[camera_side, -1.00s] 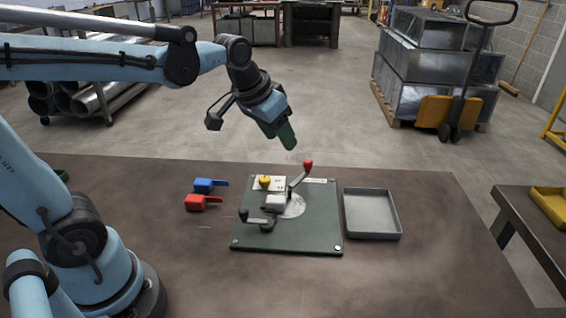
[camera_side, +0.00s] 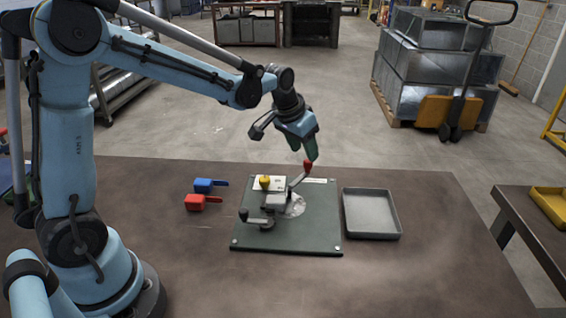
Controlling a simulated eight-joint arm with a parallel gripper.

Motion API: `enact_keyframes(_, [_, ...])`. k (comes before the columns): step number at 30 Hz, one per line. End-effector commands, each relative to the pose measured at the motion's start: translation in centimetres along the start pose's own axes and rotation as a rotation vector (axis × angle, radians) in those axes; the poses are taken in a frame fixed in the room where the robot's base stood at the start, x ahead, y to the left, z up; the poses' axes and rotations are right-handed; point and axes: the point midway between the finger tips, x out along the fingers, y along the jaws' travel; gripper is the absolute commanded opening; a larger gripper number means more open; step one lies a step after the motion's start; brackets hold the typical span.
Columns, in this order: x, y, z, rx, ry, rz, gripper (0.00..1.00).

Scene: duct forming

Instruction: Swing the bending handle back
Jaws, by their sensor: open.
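The bending handle (camera_side: 299,179) is a grey lever with a red knob (camera_side: 307,167) at its upper end. It rises tilted up and to the right from the bending fixture on the dark green plate (camera_side: 307,238). My gripper (camera_side: 312,156) is open and points down just above the red knob. The fingertips look very close to the knob; whether they touch or straddle it I cannot tell. A second, black-knobbed crank (camera_side: 258,218) sits at the left of the plate. A grey block (camera_side: 277,201) and a yellow knob (camera_side: 265,181) sit near the plate's middle and back.
A blue block tool (camera_side: 204,186) and a red one (camera_side: 196,202) lie left of the plate. An empty grey tray (camera_side: 371,214) lies to its right. The brown table (camera_side: 440,260) is clear at the front and right.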

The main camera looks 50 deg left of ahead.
Motion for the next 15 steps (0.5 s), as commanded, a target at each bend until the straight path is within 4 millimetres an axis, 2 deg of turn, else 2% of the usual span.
enact_keyframes(6, [2.9,0.0,0.0,0.000,0.000,0.000,0.49])
enact_keyframes(15, [4.2,0.0,0.0,0.000,0.000,0.000,0.49])
